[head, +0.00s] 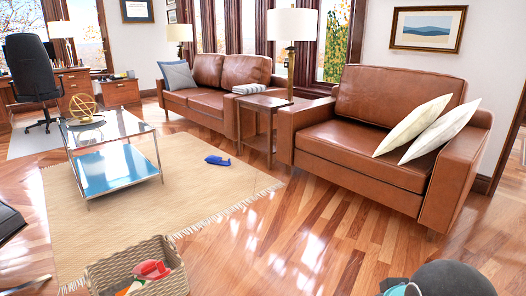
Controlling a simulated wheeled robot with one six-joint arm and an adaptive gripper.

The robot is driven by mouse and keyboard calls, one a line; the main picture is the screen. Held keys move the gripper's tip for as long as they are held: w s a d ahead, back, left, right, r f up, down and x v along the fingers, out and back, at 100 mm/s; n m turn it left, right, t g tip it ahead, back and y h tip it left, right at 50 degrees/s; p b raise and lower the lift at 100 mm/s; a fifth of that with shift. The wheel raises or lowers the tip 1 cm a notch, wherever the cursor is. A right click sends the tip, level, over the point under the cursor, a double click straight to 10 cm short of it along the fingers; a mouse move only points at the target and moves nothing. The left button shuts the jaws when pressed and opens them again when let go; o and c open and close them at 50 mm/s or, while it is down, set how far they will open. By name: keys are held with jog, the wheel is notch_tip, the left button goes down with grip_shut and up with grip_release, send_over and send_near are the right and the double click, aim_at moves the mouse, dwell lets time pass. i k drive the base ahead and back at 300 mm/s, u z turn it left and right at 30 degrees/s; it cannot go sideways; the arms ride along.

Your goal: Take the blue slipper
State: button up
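The blue slipper (217,160) lies on the beige rug (130,205), near its right part and in front of the leather sofa. It looks small and bright blue, with nothing seen touching it except the rug. My gripper is not in view.
A glass coffee table (122,137) stands left of the slipper. A wooden side table (257,132) stands between the sofa (215,85) and a leather armchair (375,130). A wicker basket (135,270) with coloured items sits at the front. Wooden floor (290,230) is clear right of the rug.

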aim_at(213, 159)
jog(key=u, duration=0.4)
jog(key=i, duration=2.1)
jog(key=u, duration=0.5)
jog(key=i, duration=1.95)
jog(key=z, duration=0.35)
jog(key=i, duration=1.5)
jog(key=z, duration=0.2)
